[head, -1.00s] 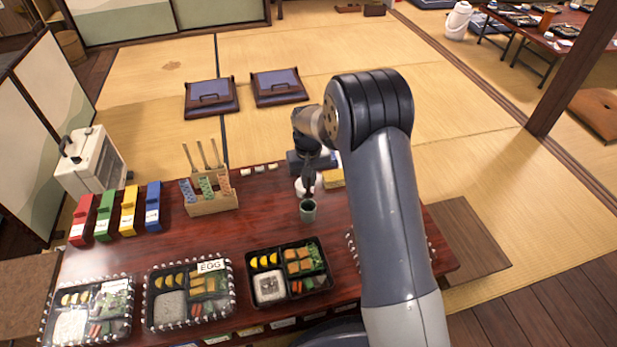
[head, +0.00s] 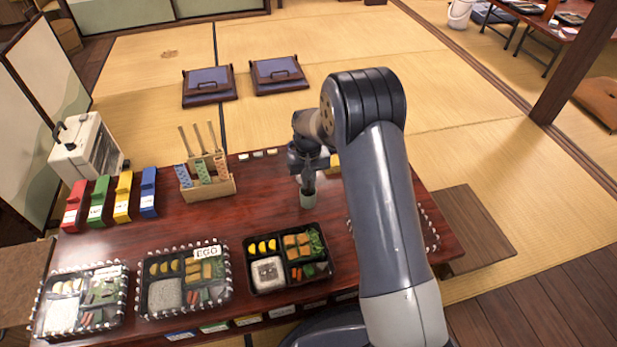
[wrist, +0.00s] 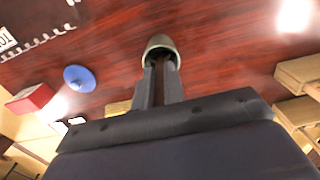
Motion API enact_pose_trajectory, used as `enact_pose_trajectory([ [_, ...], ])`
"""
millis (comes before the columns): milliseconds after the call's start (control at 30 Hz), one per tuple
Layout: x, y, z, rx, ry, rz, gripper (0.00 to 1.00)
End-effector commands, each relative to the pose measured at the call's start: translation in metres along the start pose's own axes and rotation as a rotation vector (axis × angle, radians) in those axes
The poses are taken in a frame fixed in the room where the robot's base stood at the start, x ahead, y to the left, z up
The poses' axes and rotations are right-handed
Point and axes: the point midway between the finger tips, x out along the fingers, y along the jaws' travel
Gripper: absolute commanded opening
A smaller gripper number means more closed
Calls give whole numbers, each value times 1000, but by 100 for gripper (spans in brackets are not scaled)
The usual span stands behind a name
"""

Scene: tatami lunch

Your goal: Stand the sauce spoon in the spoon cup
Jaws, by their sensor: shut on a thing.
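The spoon cup (head: 308,200) is a small grey-green cup standing on the red-brown table, behind the open lunch box. It also shows at the top middle of the wrist view (wrist: 160,42). My gripper (head: 308,186) points down right over the cup's mouth. In the wrist view its fingers (wrist: 160,68) are shut on the sauce spoon (wrist: 170,70), of which only a brown strip shows between them. The spoon's lower end is hidden by the fingers and the cup's rim. I cannot tell how deep it reaches into the cup.
An open lunch box (head: 262,287) stands in front of the cup, with wrapped boxes (head: 150,315) to its left. A wooden holder (head: 215,190) with several sticks stands left of the cup. A blue round thing (wrist: 79,78) shows in the wrist view. Bare tabletop lies around the cup.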

Motion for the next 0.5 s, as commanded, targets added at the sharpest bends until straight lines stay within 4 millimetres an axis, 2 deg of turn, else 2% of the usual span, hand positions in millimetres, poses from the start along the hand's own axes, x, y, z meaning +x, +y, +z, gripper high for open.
enact_pose_trajectory([
  [267, 1, 0, 0, 0, 0, 0, 0],
  [300, 1, 0, 0, 0, 0, 0, 12],
  [500, 1, 0, 0, 0, 0, 0, 29],
])
